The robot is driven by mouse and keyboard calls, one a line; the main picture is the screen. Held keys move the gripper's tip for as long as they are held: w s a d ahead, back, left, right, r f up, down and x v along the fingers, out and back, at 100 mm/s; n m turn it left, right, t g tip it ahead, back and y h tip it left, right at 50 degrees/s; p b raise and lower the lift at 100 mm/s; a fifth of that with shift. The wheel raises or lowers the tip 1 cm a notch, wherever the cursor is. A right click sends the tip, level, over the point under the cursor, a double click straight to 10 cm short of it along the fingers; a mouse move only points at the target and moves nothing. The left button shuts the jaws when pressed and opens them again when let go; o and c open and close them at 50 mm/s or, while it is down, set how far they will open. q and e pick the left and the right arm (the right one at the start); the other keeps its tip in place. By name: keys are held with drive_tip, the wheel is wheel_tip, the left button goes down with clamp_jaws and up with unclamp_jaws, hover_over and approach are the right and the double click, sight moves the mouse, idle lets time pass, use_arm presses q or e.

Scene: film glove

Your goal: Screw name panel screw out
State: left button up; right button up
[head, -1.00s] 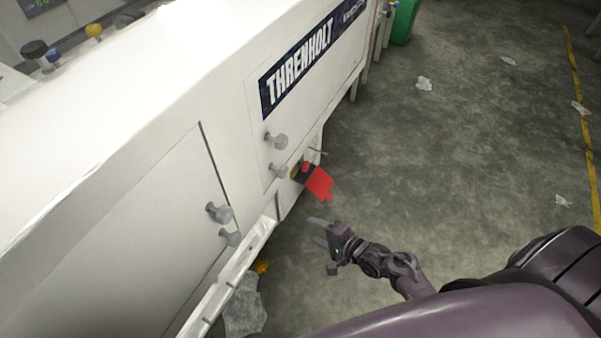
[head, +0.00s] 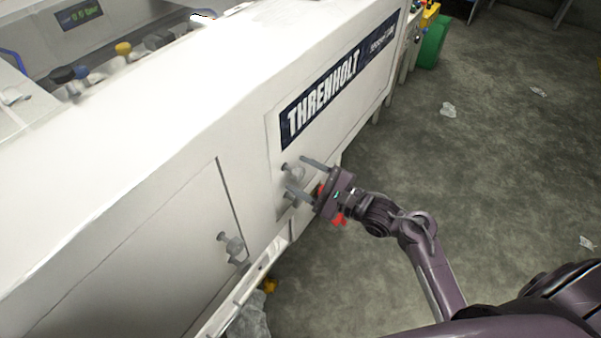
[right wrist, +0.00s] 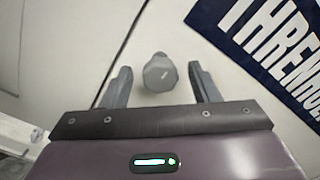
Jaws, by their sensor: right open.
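The white machine's name panel (head: 277,135) carries the dark THRENHOLT label (head: 320,95). A grey screw (head: 293,172) with a knob-like head sticks out of the panel below the label. In the right wrist view the screw head (right wrist: 159,72) lies between and slightly beyond the open fingers (right wrist: 160,85), apart from both. My left gripper is not in view.
Another panel on the left has grey screws (head: 233,245). A white ledge (head: 240,290) juts out below. A green bin (head: 432,43) stands at the far end. The floor (head: 490,170) on the right is mostly clear, with scraps.

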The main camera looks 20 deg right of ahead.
drive_tip(key=shift+w+a, duration=0.3)
drive_tip(key=shift+w, duration=0.05)
drive_tip(key=shift+c, duration=0.2)
drive_tip(key=c, duration=0.9)
